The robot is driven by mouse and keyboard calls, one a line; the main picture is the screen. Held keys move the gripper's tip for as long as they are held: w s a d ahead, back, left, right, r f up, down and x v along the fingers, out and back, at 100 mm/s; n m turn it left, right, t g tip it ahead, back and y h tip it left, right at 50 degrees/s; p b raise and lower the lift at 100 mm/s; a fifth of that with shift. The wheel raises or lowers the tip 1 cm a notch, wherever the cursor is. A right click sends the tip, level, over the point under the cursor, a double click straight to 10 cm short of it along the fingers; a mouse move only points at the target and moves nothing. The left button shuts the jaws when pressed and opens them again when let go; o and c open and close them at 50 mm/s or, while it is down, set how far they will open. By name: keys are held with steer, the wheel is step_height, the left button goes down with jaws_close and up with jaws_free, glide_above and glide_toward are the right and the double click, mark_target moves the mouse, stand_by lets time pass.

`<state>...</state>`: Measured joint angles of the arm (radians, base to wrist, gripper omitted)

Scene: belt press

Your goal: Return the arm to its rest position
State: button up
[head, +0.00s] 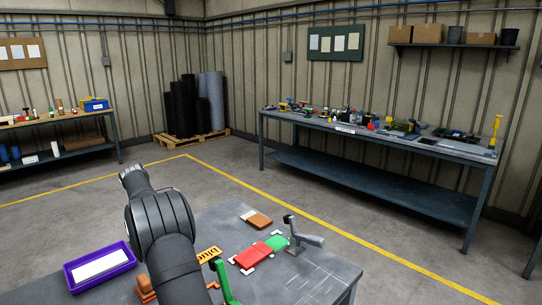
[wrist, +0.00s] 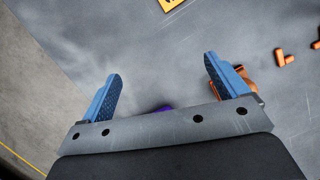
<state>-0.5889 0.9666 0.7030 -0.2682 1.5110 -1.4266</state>
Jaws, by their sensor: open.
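My gripper (wrist: 165,88) shows in the wrist view with its two blue fingers spread wide apart. Nothing is between them, only the grey tabletop below. In the head view my dark arm rises over the near table (head: 335,270) and bends up and left; the fingers cannot be made out there. An orange part (wrist: 248,82) shows partly behind the right finger in the wrist view. A sliver of purple (wrist: 160,109) shows just above the gripper body.
On the table are a purple tray (head: 100,268) with a white insert, a red block (head: 254,257), a green block (head: 276,242), a brown-and-white block (head: 256,219), a grey clamp (head: 303,238) and an orange label (head: 208,254). Loose orange pieces (wrist: 284,56) lie right in the wrist view.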

steer(key=s+d+f+m+g, duration=0.1)
steer(key=s+d+m, duration=0.1)
steer(key=d+m, duration=0.4)
steer(key=s+d+f+m+g+y, duration=0.1)
steer(key=d+m, duration=0.6)
steer(key=d, duration=1)
steer(key=s+d+f+m+g, duration=0.2)
steer(key=d+m, duration=0.5)
steer(key=d, duration=0.5)
steer(key=shift+s+d+f+y, duration=0.25)
steer(key=shift+s+f+y, duration=0.15)
steer(key=shift+s, duration=0.25)
steer(key=shift+s+a+r+n+h, duration=0.2)
steer(key=shift+a+r+n+h, duration=0.05)
steer(key=shift+a+r+n, duration=0.7)
steer(key=shift+s+a+r+n+h, duration=0.15)
steer(key=shift+a+r+n+h, duration=0.1)
steer(key=shift+a+r+n, duration=0.7)
steer(key=shift+f, duration=0.2)
